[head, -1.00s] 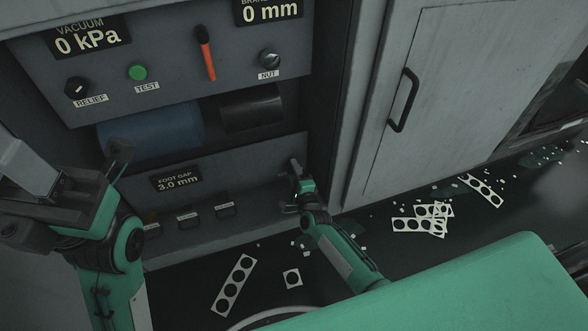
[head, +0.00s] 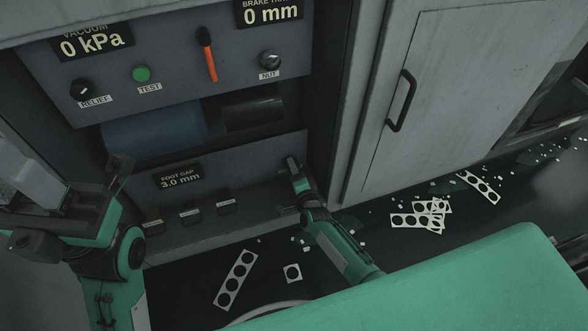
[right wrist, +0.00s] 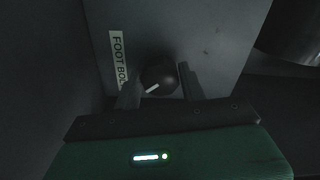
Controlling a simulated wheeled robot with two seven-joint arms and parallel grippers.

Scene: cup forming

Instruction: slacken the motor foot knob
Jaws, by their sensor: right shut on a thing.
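The motor foot knob (right wrist: 159,78) is round and dark with a white pointer line, beside a partly hidden label reading "FOOT BOL" (right wrist: 118,58) in the right wrist view. My right gripper (right wrist: 160,86) is shut on this knob, one finger on each side. In the head view my right gripper (head: 287,184) is at the right end of the lower panel (head: 245,168) and hides the knob. The foot gap display (head: 181,178) reads 3.0 mm. My left gripper (head: 105,190) is at the left, away from the knob; its jaw opening is unclear.
Above are the relief knob (head: 81,90), green test button (head: 141,74), orange-handled lever (head: 208,58) and nut knob (head: 270,60). A blue cylinder (head: 150,130) sits in the recess. A cabinet door (head: 450,90) stands right. Punched scraps (head: 235,280) litter the floor.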

